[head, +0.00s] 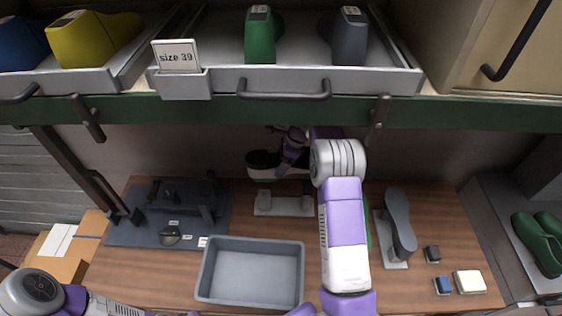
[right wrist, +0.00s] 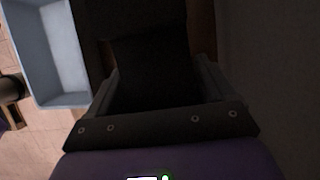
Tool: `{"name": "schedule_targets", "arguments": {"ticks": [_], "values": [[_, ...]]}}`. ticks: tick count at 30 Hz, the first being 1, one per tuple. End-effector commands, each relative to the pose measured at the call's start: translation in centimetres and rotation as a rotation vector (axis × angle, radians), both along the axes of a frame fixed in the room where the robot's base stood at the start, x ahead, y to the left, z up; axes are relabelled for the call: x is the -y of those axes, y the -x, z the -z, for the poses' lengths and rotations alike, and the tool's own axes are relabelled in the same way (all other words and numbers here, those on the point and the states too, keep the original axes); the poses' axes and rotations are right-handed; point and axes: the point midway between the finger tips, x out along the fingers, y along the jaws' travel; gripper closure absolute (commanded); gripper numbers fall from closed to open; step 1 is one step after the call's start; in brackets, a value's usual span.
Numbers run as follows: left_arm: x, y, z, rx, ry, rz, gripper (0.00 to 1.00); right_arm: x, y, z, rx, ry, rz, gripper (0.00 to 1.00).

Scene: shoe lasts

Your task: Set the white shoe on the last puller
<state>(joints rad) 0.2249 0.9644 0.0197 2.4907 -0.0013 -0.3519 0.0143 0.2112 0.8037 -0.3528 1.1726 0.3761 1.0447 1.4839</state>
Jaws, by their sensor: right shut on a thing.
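My right gripper (head: 294,143) is at the back of the bench, partly hidden by my arm. It is shut on a dark part of a shoe-like thing with a pale lower side, seemingly the white shoe (head: 262,174). This hangs above a low pale stand with posts (head: 284,205); I cannot tell whether they touch. In the right wrist view a very dark shape (right wrist: 155,70) fills the space between the fingers. A dark device with an upright frame, possibly the last puller (head: 205,199), stands on a blue-grey base at the left. My left gripper is out of view.
A grey bin (head: 250,300) sits at the front middle. A grey sole-shaped form on a stand (head: 399,222) and small blocks (head: 469,282) are to the right. An open drawer (head: 300,80) with shoe lasts overhangs the bench. Green shoes (head: 537,243) lie far right.

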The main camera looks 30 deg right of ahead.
Motion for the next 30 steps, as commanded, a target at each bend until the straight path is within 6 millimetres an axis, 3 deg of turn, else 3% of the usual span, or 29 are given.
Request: {"name": "schedule_targets", "arguments": {"ticks": [6,23,30], "values": [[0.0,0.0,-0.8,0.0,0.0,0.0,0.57,0.1,-0.1,-0.3,-0.045,-0.024,0.001,0.72],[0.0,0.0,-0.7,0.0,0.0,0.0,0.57,0.0,-0.1,-0.3,-0.046,-0.028,0.056,0.72],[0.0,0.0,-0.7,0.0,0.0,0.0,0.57,-1.7,-0.5,-0.3,-0.048,-0.028,0.059,0.72]]}}
